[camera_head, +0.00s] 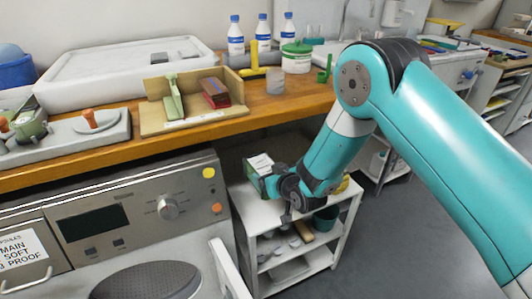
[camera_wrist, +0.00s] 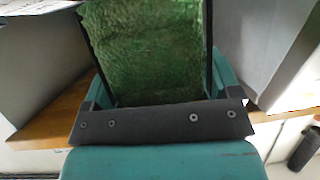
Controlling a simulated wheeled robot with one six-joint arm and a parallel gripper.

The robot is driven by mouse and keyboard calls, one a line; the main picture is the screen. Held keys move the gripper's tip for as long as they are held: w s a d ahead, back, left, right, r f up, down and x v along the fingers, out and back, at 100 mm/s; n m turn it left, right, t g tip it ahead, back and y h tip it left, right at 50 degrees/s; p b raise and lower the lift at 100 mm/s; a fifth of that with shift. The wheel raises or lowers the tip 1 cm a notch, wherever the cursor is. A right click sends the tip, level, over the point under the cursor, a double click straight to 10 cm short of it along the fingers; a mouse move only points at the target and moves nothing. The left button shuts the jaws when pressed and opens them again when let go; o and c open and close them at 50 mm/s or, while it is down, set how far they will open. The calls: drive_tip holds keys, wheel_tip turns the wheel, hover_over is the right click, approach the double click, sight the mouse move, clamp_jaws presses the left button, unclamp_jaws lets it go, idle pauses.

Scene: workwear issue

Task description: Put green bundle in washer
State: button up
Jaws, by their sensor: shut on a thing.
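My gripper (camera_wrist: 152,60) is shut on the green bundle (camera_wrist: 145,48), a rough-textured green cloth-like block that fills the space between the two dark fingers in the wrist view. In the head view my gripper (camera_head: 268,180) is over the white shelf cart, right of the washer, and only a small white and green part shows at its tip. The grey washer (camera_head: 130,215) stands at lower left, with a display and a round knob. Its dark round front (camera_head: 145,281) is cut off by the lower edge, so I cannot tell how far the door is open.
A white shelf cart (camera_head: 250,214) with several items on its shelves stands right of the washer. The wooden counter (camera_head: 270,108) above holds a wooden tray (camera_head: 155,120), bottles and a large white bin (camera_head: 120,70). A white panel (camera_head: 228,268) juts up at the washer's right.

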drive_tip(key=shift+d+r, duration=0.15)
drive_tip(key=shift+r, duration=0.15)
drive_tip(key=s+d+r+m+h+p, duration=0.1)
drive_tip(key=s+d+r+h+p, duration=0.1)
drive_tip(key=d, duration=0.6)
drive_tip(key=s+d+r+m+t+h+p, duration=0.1)
drive_tip(key=s+d+r+m+h+p, duration=0.1)
drive_tip(key=s+d+r+p, duration=0.3)
drive_tip(key=s+d+r+m+h+p, duration=0.2)
drive_tip(key=s+d, duration=0.4)
drive_tip(key=d, duration=0.6)
drive_tip(key=shift+s+d+r+p, duration=0.15)
drive_tip(key=shift+r+p, duration=0.7)
drive_tip(key=shift+p, duration=0.05)
